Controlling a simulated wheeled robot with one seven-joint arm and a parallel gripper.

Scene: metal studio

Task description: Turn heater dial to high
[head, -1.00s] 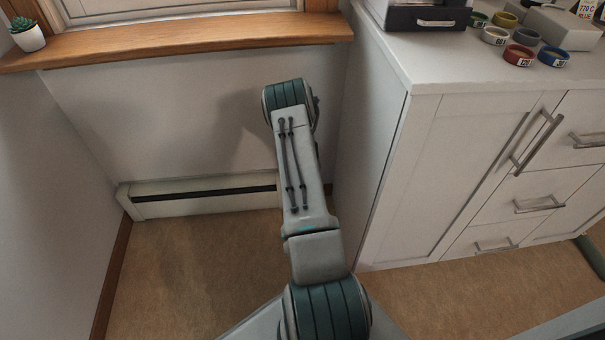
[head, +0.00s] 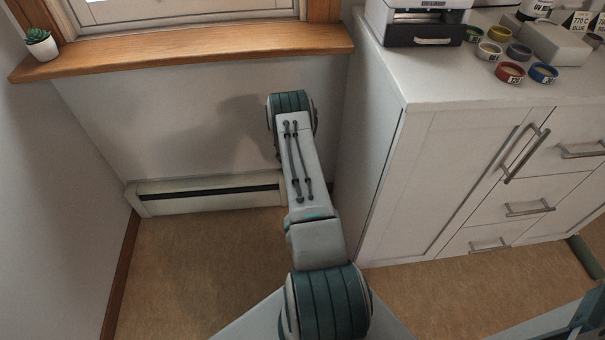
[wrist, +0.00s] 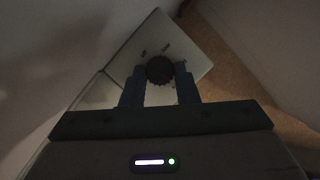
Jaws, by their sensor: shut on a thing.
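The heater (head: 205,196) is a long, low white unit with a dark slot, on the far wall under the window sill. Its right end is hidden behind my arm in the head view. My gripper is hidden in the head view.
A white cabinet (head: 430,180) with drawers stands close to the right of my arm. The wooden sill (head: 190,48) carries a potted plant (head: 41,44) at its left. The carpet (head: 190,270) left of my arm is clear.

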